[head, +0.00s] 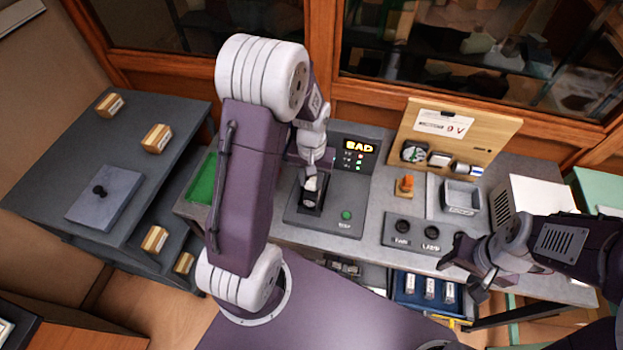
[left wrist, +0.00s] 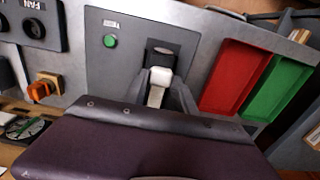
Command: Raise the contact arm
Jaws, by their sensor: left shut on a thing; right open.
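The tester panel (head: 345,222) on the bench has a lit display reading BAD, a green button and a dark cradle (head: 311,203). My left gripper (head: 312,174) is over the cradle. In the left wrist view its fingers (left wrist: 160,96) are shut around a pale lever (left wrist: 160,76), which looks like the contact arm. The lever stands above the dark cradle (left wrist: 163,52); its exact tilt is hard to tell. My left arm hides part of the panel's left side. My right gripper (head: 464,277) is open and empty at the bench's front edge.
A green tray (head: 202,180) and a red tray (left wrist: 236,77) are beside the panel. An orange switch (head: 404,184), a fan and lamp knob panel (head: 418,231) and a grey tray (head: 461,194) stand right. A wooden board (head: 455,125) stands behind. A blue drawer (head: 425,290) holds batteries below.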

